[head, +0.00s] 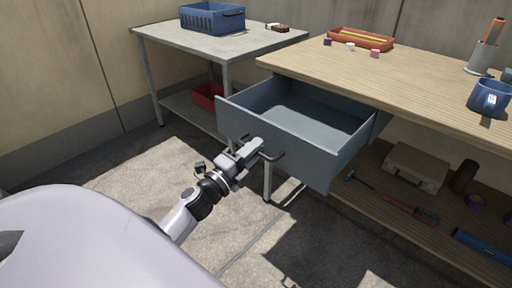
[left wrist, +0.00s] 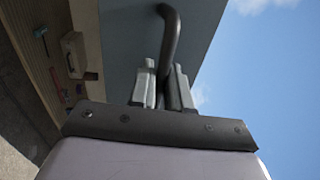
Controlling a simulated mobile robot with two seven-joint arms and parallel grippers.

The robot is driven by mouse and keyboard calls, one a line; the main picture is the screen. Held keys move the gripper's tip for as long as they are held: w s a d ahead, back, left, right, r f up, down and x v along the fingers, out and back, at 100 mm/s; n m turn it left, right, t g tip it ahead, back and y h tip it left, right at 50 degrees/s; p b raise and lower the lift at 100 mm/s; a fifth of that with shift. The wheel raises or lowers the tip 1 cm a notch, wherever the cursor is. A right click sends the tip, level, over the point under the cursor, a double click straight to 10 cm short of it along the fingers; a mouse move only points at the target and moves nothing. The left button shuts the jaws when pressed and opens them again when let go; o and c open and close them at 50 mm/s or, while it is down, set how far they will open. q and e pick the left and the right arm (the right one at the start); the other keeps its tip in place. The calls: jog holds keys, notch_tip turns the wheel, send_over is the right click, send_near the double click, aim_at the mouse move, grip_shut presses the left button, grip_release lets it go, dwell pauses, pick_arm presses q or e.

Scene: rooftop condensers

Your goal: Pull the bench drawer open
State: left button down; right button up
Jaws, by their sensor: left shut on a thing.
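The blue-grey bench drawer (head: 288,143) stands pulled well out from under the wooden bench top (head: 400,72). Its inside looks empty. My left gripper (head: 258,150) is at the drawer front and shut on the dark drawer handle (head: 275,157). In the left wrist view the handle (left wrist: 172,35) curves down between the two fingers of my left gripper (left wrist: 164,88), in front of the drawer face (left wrist: 128,30). My right gripper is not in view.
A grey table (head: 200,40) at the back left bears a blue basket (head: 212,19). The bench's lower shelf holds a beige case (head: 415,167) and several tools. A blue mug (head: 488,98) and an orange tray (head: 361,38) stand on the bench. Floor left of the drawer is clear.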

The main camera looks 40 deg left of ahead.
pick_arm(q)
jog(key=shift+s, duration=0.45)
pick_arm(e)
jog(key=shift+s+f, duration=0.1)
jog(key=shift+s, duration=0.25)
pick_arm(q)
jog(key=c, duration=1.3)
grip_release()
jog(key=shift+v, duration=3.6)
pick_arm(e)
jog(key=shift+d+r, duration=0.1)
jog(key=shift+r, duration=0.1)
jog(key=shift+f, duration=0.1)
